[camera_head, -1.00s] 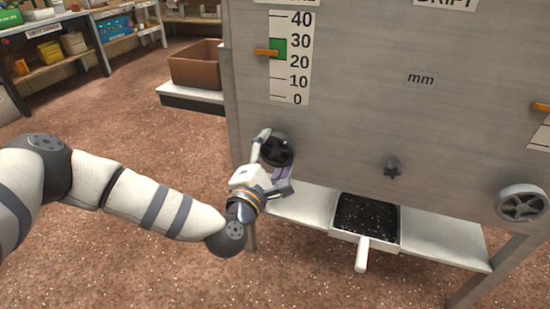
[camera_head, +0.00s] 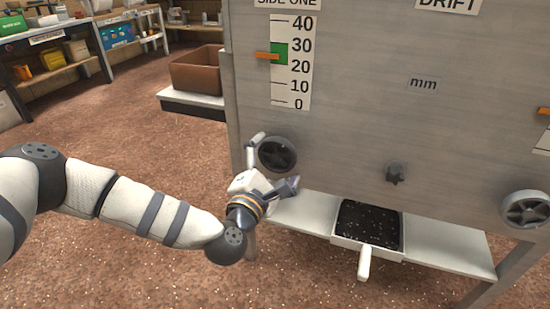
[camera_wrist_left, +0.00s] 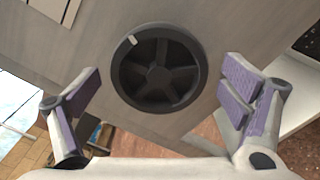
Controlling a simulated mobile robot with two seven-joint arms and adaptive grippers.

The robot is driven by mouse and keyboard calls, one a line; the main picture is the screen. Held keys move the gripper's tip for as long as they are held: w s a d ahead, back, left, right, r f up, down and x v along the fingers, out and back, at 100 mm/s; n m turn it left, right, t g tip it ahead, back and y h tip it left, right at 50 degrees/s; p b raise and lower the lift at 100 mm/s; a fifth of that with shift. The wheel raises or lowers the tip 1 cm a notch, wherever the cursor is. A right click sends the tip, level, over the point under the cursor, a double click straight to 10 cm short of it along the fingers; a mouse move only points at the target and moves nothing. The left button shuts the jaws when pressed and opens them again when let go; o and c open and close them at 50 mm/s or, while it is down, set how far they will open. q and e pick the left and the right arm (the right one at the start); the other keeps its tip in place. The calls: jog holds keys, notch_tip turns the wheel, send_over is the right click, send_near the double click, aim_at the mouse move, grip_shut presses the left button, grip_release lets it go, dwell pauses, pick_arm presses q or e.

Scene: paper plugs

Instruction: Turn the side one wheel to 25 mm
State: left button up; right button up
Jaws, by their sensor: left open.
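The side one wheel (camera_head: 277,155) is a dark, five-spoked handwheel low on the left of the grey panel. In the left wrist view it (camera_wrist_left: 158,70) shows whole, with a white mark on its upper left rim. Above it is the side one scale (camera_head: 302,62), marked 0 to 40. Its orange pointer (camera_head: 267,56) stands about halfway between 20 and 30, level with the green band (camera_head: 279,54). My left gripper (camera_head: 271,166) is open in front of the wheel. Its purple-padded fingers lie either side of the wheel and apart from it (camera_wrist_left: 162,88). My right gripper is not in view.
A star-shaped knob (camera_head: 396,174) and a second handwheel (camera_head: 526,209) are farther right on the panel. A dark-filled tray with a white handle (camera_head: 364,262) sits below on a white shelf (camera_head: 450,247). A brown box (camera_head: 197,72) stands behind left.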

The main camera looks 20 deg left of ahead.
aim_at(276, 158)
pick_arm(q)
jog(key=shift+s+r+p, duration=0.15)
jog(key=shift+s+p, duration=0.65)
jog(key=shift+s, duration=0.65)
jog(key=shift+s+a, duration=0.1)
jog(key=shift+s, duration=0.45)
